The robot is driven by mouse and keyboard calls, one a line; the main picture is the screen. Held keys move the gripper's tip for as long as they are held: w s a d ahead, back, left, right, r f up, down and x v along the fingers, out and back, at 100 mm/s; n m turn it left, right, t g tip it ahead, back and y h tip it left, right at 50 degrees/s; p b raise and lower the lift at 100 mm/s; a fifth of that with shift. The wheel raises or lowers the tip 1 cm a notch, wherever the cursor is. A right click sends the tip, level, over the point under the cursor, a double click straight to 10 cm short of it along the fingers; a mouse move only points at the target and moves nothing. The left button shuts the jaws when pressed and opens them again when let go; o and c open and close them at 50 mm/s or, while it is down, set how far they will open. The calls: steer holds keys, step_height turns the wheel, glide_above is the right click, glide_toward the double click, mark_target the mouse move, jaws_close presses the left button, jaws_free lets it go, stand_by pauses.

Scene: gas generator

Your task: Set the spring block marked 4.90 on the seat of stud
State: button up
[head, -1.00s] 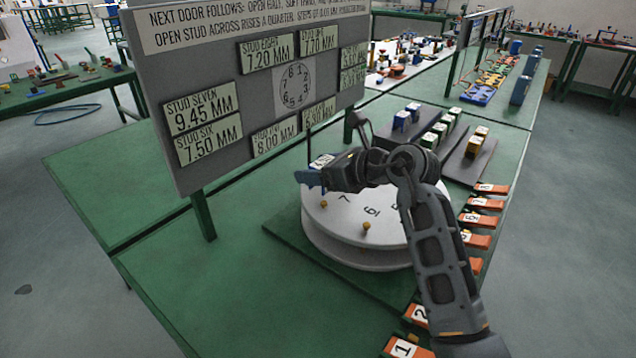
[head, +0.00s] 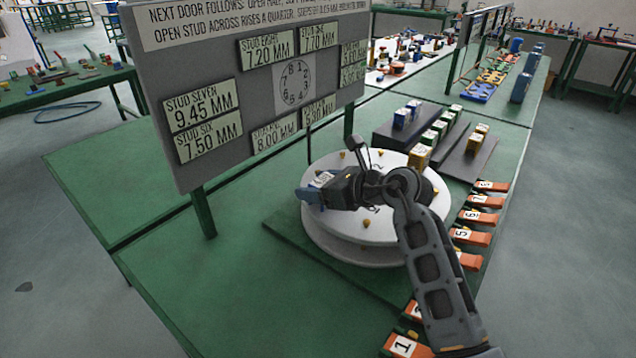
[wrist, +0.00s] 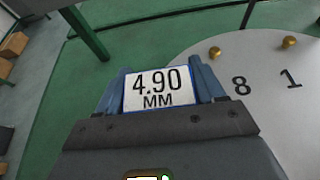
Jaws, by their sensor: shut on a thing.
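My gripper (wrist: 161,92) is shut on the spring block marked 4.90 (wrist: 160,88), its white label facing the wrist camera between the blue fingers. In the head view, my gripper (head: 312,192) is over the left edge of the round white plate (head: 330,245), with the block's pale top (head: 322,179) showing. Gold studs stand on the plate, such as one at the front (head: 366,224). The wrist view shows one stud (wrist: 214,53) near number 8 and another (wrist: 289,42) near number 1, both apart from the block. The block's underside and the plate beneath it are hidden.
A grey board (head: 215,75) with stud labels stands behind the plate. A yellow block (head: 418,156) is at the plate's far right edge. Dark racks (head: 465,160) hold several blocks. Orange numbered pieces (head: 470,237) line the right table edge. Green table left of the plate is clear.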

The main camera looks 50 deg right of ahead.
steer(key=shift+f, duration=0.1)
steer(key=o, duration=1.3)
